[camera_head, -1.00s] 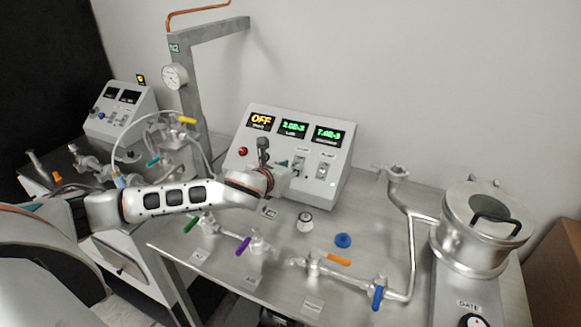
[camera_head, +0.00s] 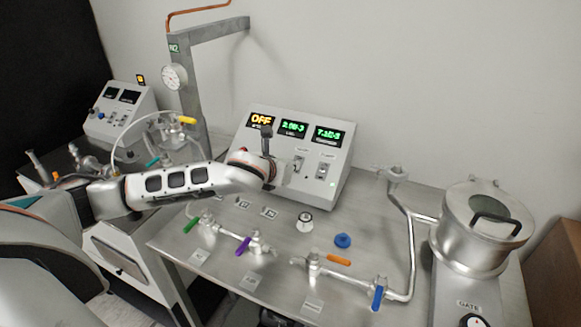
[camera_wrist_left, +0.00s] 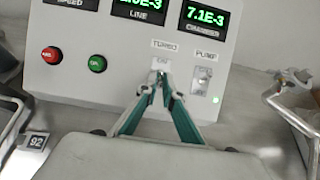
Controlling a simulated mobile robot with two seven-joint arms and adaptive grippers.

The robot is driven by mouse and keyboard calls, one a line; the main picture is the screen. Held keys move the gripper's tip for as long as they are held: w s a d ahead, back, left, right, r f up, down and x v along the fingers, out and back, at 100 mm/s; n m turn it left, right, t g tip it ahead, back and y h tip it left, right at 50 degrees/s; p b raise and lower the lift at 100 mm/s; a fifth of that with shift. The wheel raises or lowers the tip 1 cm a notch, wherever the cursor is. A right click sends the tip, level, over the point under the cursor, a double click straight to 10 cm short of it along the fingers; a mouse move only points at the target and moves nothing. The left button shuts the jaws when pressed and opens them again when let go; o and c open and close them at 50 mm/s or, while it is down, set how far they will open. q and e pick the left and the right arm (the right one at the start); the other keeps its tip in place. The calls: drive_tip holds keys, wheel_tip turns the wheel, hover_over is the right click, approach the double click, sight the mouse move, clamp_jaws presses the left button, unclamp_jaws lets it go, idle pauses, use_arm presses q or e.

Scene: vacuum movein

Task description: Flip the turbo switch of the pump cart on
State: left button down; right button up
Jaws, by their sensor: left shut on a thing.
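The control box (camera_head: 338,158) of the pump cart stands at the back of the steel table, with an orange OFF display (camera_head: 261,120) and two green displays. The turbo switch (camera_head: 301,160) is on its front; in the wrist view it sits under the TURBO label (camera_wrist_left: 165,45) with ON written just above the fingertips. My left gripper (camera_wrist_left: 158,74) has its green-sided fingers closed together at this switch. The fingertips hide most of the lever, so I cannot tell its position. In the head view my left gripper (camera_head: 286,172) reaches the panel from the left. My right gripper is not in view.
The pump switch (camera_wrist_left: 203,80) is close to the right, with a lit green lamp (camera_wrist_left: 215,99). Red (camera_wrist_left: 52,55) and green (camera_wrist_left: 97,63) buttons are at the left. Valves with coloured handles and a blue cap (camera_head: 343,240) occupy the table in front.

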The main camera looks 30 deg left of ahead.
use_arm(q)
drive_tip(key=g, duration=0.1)
drive_tip(key=w+r+g, duration=0.1)
drive_tip(key=g, duration=0.1)
drive_tip(key=r+g, duration=0.1)
drive_tip(key=shift+w, duration=0.3)
drive_tip(key=shift+w+r+g, duration=0.15)
drive_tip(key=shift+w+g, duration=0.25)
drive_tip(key=shift+g, duration=0.75)
drive_tip(key=shift+w+r+g, duration=0.1)
drive_tip(key=shift+w+g, duration=0.25)
drive_tip(key=shift+g, duration=0.8)
drive_tip(key=shift+a, duration=0.1)
drive_tip(key=c, duration=2.2)
unclamp_jaws()
drive_tip(key=v, duration=1.2)
drive_tip(key=shift+w+a, duration=0.2)
